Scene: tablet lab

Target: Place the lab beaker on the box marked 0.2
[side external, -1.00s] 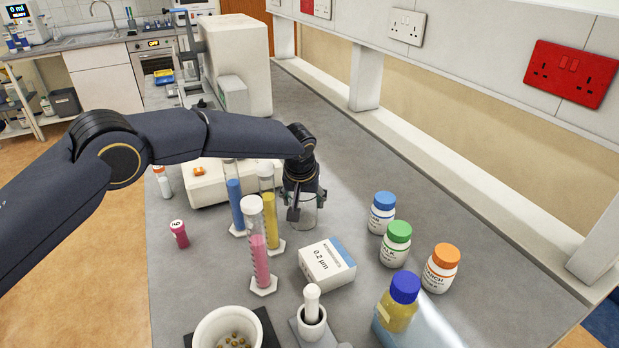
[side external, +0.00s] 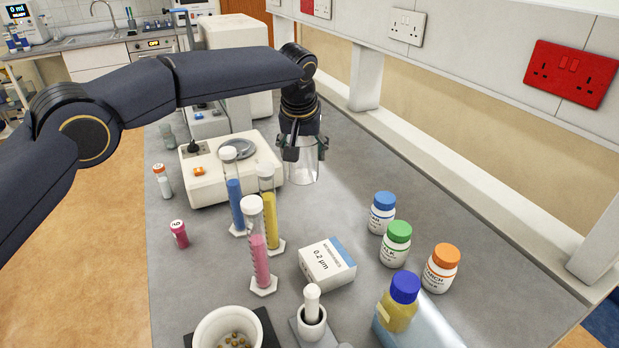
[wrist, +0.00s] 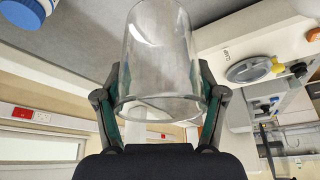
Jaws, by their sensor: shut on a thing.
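The clear glass lab beaker (side external: 303,171) is held upright in my gripper (side external: 303,150), lifted above the grey bench. In the wrist view the beaker (wrist: 158,60) sits between the two fingers of my gripper (wrist: 160,100), which press on its sides. The white box marked 0.2 µm (side external: 327,266), with a blue edge, lies on the bench nearer the camera than the beaker. Its top is bare.
Measuring cylinders with blue (side external: 235,203), yellow (side external: 269,218) and pink (side external: 259,255) liquid stand left of the box. Capped bottles, such as the green-capped one (side external: 396,246), stand right. A pestle and mortar (side external: 311,318) is in front. A balance (side external: 215,178) stands behind.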

